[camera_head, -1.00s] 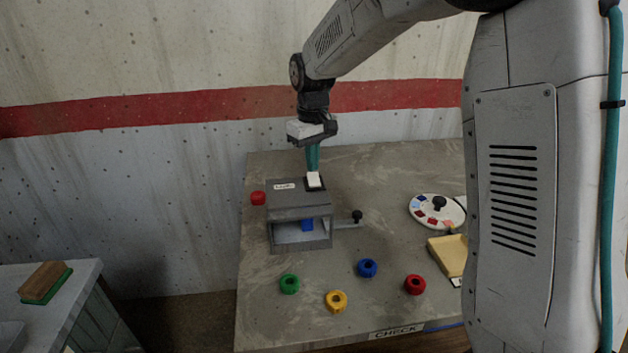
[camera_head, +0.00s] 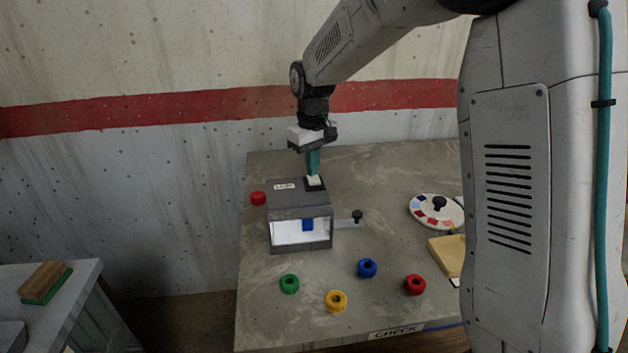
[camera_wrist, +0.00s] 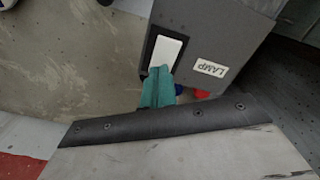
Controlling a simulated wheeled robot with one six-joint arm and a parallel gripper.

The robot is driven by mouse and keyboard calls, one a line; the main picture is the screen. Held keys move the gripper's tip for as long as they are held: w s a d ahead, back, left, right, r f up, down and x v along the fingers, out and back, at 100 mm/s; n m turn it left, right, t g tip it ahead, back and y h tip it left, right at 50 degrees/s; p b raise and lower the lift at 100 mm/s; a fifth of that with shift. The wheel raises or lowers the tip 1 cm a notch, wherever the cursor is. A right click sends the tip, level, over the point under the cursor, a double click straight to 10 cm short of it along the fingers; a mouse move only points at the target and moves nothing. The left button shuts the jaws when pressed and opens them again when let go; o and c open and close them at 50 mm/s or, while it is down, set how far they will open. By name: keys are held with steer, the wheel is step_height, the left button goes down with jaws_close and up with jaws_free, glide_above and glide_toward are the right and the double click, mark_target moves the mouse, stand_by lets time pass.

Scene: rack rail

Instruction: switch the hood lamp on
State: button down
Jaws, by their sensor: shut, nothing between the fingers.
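The grey hood (camera_head: 299,199) stands on the table, and its interior is brightly lit. A white rocker switch (camera_head: 314,181) in a dark frame is on its top; it also shows in the wrist view (camera_wrist: 165,52), beside a label reading LAMP (camera_wrist: 210,68). My gripper (camera_head: 313,172) is shut and empty, with its teal fingertips right at the switch. In the wrist view the fingertips (camera_wrist: 158,88) meet the near end of the switch. A blue object (camera_head: 307,225) is inside the hood.
A lever with a black knob (camera_head: 357,216) sticks out at the hood's right. Green (camera_head: 289,284), yellow (camera_head: 336,301), blue (camera_head: 367,268) and red (camera_head: 415,285) rings lie in front. A red piece (camera_head: 258,198) is left. A colour dial (camera_head: 437,210) and yellow tray (camera_head: 449,255) are right.

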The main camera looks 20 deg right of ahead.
steer(key=shift+r, duration=3.45)
steer(key=shift+s+f, duration=0.15)
steer(key=shift+s, duration=0.05)
steer(key=m+g, duration=0.1)
glide_above(322, 192)
steer(key=shift+f, duration=0.8)
steer(key=s+d+r+m+t, duration=0.1)
steer(key=s, duration=1.4)
steer(key=s+d+r+m+t, duration=0.1)
steer(key=s, duration=1.4)
steer(key=shift+s+d+r+m, duration=0.3)
steer(key=shift+s+r+m, duration=0.05)
steer(key=shift+s+m, duration=0.05)
